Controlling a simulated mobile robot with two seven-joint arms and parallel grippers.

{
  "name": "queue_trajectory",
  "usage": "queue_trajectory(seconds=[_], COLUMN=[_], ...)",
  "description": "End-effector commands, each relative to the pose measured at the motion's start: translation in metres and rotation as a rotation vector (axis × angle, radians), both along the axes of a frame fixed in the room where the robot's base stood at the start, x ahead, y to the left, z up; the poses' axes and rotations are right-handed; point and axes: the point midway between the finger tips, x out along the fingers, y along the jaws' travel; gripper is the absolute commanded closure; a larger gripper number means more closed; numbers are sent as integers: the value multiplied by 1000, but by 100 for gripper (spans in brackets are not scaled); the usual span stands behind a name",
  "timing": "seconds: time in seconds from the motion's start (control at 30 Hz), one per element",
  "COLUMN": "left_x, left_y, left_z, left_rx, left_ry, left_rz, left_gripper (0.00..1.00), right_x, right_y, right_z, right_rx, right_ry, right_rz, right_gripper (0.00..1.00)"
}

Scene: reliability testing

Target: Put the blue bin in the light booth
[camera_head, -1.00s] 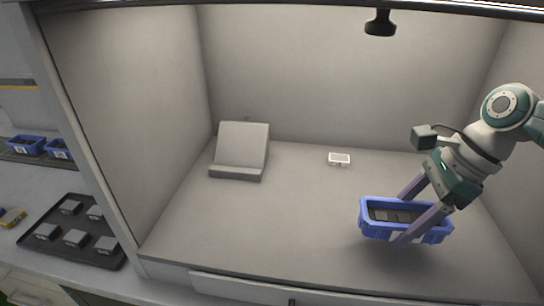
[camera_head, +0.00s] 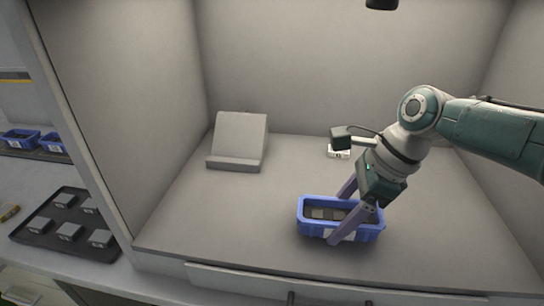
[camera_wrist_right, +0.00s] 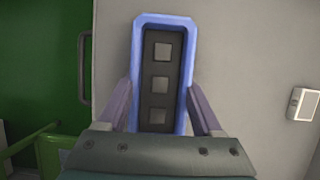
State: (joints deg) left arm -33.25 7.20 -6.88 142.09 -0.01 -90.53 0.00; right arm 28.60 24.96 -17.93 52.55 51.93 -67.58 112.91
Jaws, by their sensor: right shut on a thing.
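The blue bin (camera_head: 312,229) is inside the light booth (camera_head: 215,215), over the front middle of its grey floor. It holds a dark insert with several grey square pieces. My right gripper (camera_head: 340,213) is shut on the bin, one finger along each long side. The right wrist view shows the bin (camera_wrist_right: 166,20) between the two fingers (camera_wrist_right: 160,105). The bin looks level; I cannot tell whether it touches the booth floor. My left gripper is not in view.
A grey angled stand (camera_head: 238,142) is at the booth's back left. A small white device (camera_head: 339,154) lies behind my right gripper. Outside on the left are a black tray (camera_head: 70,228) with grey blocks and more blue bins (camera_head: 20,140) on a shelf. The floor left of the bin is free.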

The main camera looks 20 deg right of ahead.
Motion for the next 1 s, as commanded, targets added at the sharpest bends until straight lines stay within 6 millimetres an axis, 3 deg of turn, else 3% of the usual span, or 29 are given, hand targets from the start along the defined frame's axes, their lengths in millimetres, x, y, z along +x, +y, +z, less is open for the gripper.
queue_trajectory(seconds=[0.1, 0.13, 0.37, 0.67, 1.0], left_x=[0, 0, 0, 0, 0], left_y=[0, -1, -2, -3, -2], left_z=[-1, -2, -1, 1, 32], left_rx=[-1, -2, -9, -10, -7], left_ry=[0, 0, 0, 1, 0], left_rz=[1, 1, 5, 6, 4], left_gripper=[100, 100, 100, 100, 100], right_x=[0, 0, 0, 0, -11], right_y=[0, 0, 0, 0, -18], right_z=[-2, -2, -2, 1, 53], right_rx=[1, 1, 0, 0, -2], right_ry=[-1, 1, 1, 0, -1], right_rz=[0, -1, 0, 0, 1], right_gripper=[100, 32, 6, 3, 3])
